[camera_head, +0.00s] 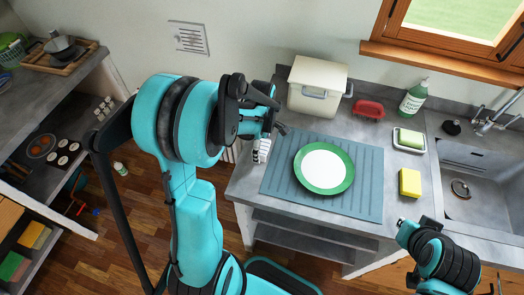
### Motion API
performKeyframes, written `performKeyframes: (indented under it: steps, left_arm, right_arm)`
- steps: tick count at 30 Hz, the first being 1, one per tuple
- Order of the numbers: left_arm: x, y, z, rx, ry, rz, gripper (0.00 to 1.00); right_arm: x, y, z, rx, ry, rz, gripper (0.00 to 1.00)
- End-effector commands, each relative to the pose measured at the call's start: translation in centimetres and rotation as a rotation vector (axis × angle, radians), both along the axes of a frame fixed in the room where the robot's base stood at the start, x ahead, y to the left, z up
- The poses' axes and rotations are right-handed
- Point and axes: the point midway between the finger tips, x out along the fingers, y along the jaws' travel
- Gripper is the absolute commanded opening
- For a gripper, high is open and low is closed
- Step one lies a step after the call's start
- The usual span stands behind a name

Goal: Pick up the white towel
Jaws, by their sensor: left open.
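A small white cloth with dark stripes (262,150), apparently the towel, shows at the left end of the counter, just below my left gripper. It is partly hidden by my arm, and I cannot tell if it lies flat or hangs over the edge. My left gripper (276,112) is open above the counter's left end, close to the cloth. I see no contact between them. My right arm shows at the lower right, by the counter's front edge. Its end (408,226) is small, and its finger state is unclear.
A green-rimmed plate (299,168) sits on a blue-grey mat (365,205). Behind are a cream bin (317,85), a red dish (368,109) and a green bottle (413,98). A soap tray (408,147) and yellow sponge (410,182) lie left of the sink (480,205).

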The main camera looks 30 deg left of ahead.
Motion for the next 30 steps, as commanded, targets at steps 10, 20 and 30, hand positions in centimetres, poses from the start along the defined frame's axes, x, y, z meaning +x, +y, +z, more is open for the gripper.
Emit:
performKeyframes:
  steps: [10, 20, 30]
  left_arm:
    - [0.0, 0.0, -0.2, 0.0, 0.0, -0.001, 0.72]
    - [0.0, 0.0, -0.2, 0.0, 0.0, -0.001, 0.35]
    - [0.0, 0.0, 1.6, 0.0, 0.0, -0.001, 0.35]
  right_arm:
    - [0.0, 0.0, 0.0, 0.0, 0.0, 0.0, 0.0]
    - [0.0, 0.0, 0.0, 0.0, 0.0, 0.0, 0.0]
    - [0.0, 0.0, 0.7, 0.0, 0.0, 0.0, 0.0]
